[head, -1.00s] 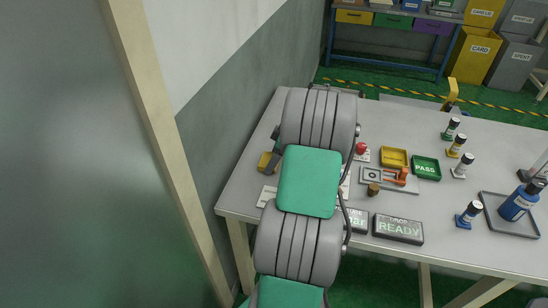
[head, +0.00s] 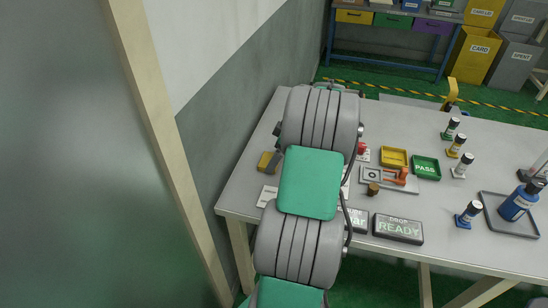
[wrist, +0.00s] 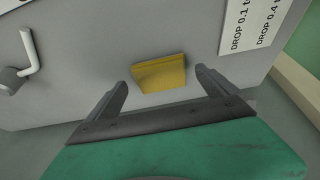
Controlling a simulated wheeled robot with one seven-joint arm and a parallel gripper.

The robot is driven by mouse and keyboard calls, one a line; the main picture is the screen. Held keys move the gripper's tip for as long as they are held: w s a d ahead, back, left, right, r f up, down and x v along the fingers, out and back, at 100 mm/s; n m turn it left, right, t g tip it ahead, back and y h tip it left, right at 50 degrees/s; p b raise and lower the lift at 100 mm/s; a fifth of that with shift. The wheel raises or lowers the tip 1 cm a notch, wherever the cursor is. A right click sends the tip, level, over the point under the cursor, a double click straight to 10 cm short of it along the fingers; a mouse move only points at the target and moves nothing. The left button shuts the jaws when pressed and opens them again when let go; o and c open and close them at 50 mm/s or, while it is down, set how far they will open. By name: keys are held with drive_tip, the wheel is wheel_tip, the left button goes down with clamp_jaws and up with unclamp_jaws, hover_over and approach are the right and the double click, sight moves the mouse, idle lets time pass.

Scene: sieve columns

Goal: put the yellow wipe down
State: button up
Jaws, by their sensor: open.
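The yellow wipe (head: 266,161) lies at the left end of the grey table (head: 248,196), beside my arm in the head view. In the wrist view the wipe (wrist: 160,74) is a folded yellow block on the grey surface, between and just beyond my fingertips. My gripper (wrist: 161,80) is open, with a gap on each side of the wipe. In the head view my gripper (head: 277,136) is mostly hidden behind my arm.
White printed label cards (wrist: 252,24) lie near the wipe. A white hook-like handle (wrist: 24,58) shows at the left of the wrist view. Yellow (head: 394,156) and green (head: 426,167) trays, a READY sign (head: 398,229) and several bottles stand farther right. A wall borders the table's left.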

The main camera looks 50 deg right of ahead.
drive_tip(key=p+v, duration=0.1)
drive_tip(key=v, duration=0.9)
drive_tip(key=shift+r, duration=0.2)
